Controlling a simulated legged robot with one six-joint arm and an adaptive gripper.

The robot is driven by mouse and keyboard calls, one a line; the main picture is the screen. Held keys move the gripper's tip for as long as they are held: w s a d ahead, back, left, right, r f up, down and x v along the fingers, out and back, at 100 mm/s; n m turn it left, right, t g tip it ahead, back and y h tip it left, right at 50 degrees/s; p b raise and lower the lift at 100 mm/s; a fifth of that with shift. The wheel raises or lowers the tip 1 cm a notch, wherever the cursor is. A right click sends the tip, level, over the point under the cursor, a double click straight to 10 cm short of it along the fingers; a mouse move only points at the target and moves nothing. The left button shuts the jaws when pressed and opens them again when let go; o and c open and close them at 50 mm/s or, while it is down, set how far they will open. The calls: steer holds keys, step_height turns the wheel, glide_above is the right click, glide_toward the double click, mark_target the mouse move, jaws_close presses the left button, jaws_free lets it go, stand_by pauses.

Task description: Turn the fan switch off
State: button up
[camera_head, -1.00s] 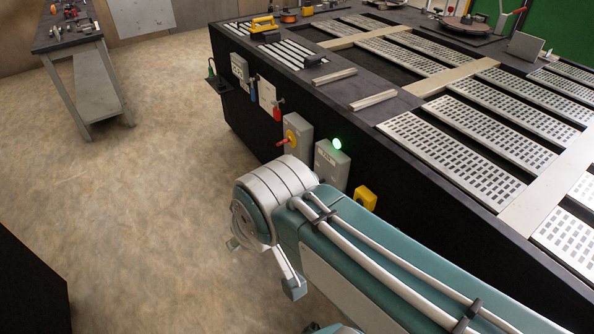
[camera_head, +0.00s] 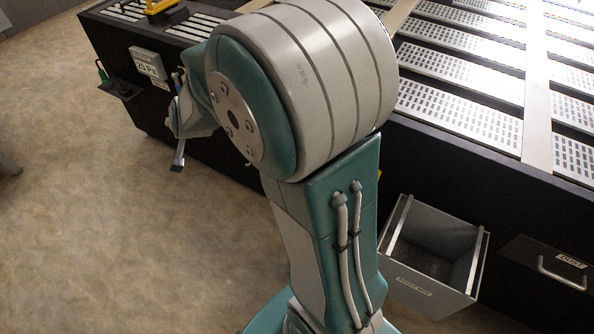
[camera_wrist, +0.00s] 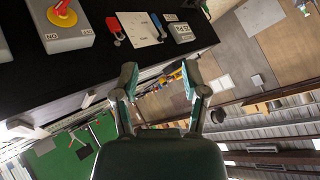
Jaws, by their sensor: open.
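In the wrist view a grey switch box (camera_wrist: 68,38) carries a yellow disc with a red rotary handle (camera_wrist: 62,12), at the upper left and cut by the top edge. Marks show near its lower corners; the handle's exact setting is unclear. My gripper (camera_wrist: 159,72) is open and empty, its two fingers apart below the black panel, to the right of and apart from the switch. In the head view my gripper (camera_head: 180,140) hangs in front of the bench side, partly hidden by my arm, which also hides the switch box.
A red padlock (camera_wrist: 115,28), a white card (camera_wrist: 143,28) and a small gauge box (camera_wrist: 181,32) are on the panel beside the switch. A black bench with slotted plates (camera_head: 456,80) fills the right. A grey bin (camera_head: 435,280) stands by it. Floor at left is clear.

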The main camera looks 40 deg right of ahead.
steer(key=w+d+f+m+h, duration=0.25)
steer(key=d+f, duration=0.25)
steer(key=f, duration=0.3)
steer(key=w+d+f+m+g+h, duration=0.1)
steer(key=d+f+m+h, duration=0.2)
steer(key=d+f, duration=0.35)
steer(key=w+d+f+m+h, duration=0.1)
steer(key=d+f+m+h, duration=0.25)
steer(key=f, duration=0.55)
steer(key=s+d+f+m+g+h, duration=0.2)
steer(key=s+d+f+h, duration=0.15)
steer(key=s+f, duration=0.55)
steer(key=s+d+f+m+g+h, duration=0.1)
steer(key=s+d+f+g+h, duration=0.2)
steer(key=s+f, duration=0.6)
steer(key=shift+t+h, duration=0.35)
steer(key=shift+t, duration=0.25)
steer(key=x, duration=1)
steer(key=shift+w+d, duration=0.2)
steer(key=shift+d, duration=0.05)
jaws_close()
